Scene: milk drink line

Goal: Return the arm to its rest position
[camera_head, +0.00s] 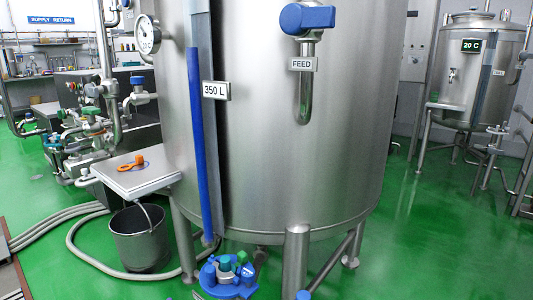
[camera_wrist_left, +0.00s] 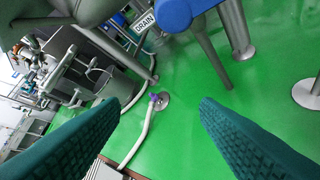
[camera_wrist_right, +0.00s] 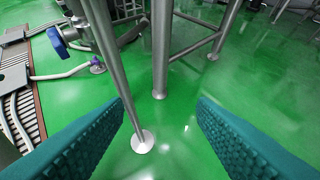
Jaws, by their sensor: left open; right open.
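My left gripper (camera_wrist_left: 160,120) shows in the left wrist view as two teal padded fingers spread wide apart, with nothing between them but green floor and a hose behind. My right gripper (camera_wrist_right: 160,118) shows in the right wrist view, also spread wide and empty, with a steel leg and its round foot on the floor beyond the fingers. Neither gripper touches anything that I can see. Neither arm shows in the head view.
A large steel tank (camera_head: 290,130) marked 350 L fills the middle. A bucket (camera_head: 139,238), a small side table (camera_head: 130,178) with an orange item (camera_head: 132,164), and a blue valve unit (camera_head: 229,277) stand near it. Green floor (camera_head: 430,250) is open at right.

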